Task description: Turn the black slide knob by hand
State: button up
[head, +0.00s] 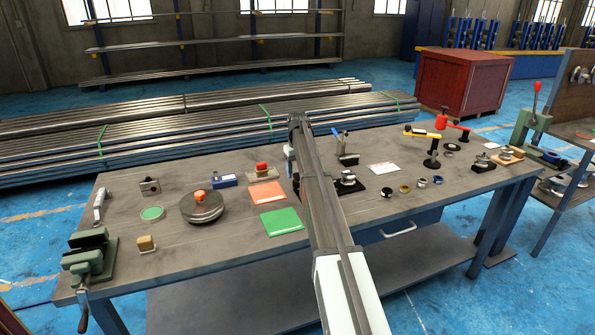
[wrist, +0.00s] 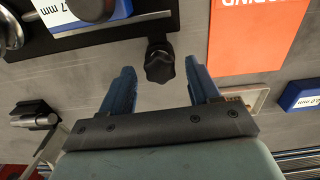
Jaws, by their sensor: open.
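The black knob (wrist: 160,63), lobed at its end, sticks out from the edge of a black fixture base (wrist: 120,36) in the wrist view. My gripper (wrist: 161,70) is open, with one blue finger on each side of the knob. Visible gaps separate the knob from both fingers, and nothing is held. I cannot tell from this view how the fingertips' height compares with the knob's. In the head view my arm covers the knob and most of the gripper. Part of the fixture base (head: 352,190) shows just right of the arm, with round metal parts on it.
An orange card (wrist: 258,35) lies right of the knob, with a blue labelled box (wrist: 302,96) beyond it. A dark metal piece (wrist: 35,115) stands at left. In the head view, a green card (head: 282,222) and round dial device (head: 202,206) lie left of my arm.

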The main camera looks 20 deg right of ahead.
jog(key=shift+r, duration=0.15)
jog(key=shift+r, duration=2.9)
jog(key=shift+r, duration=0.1)
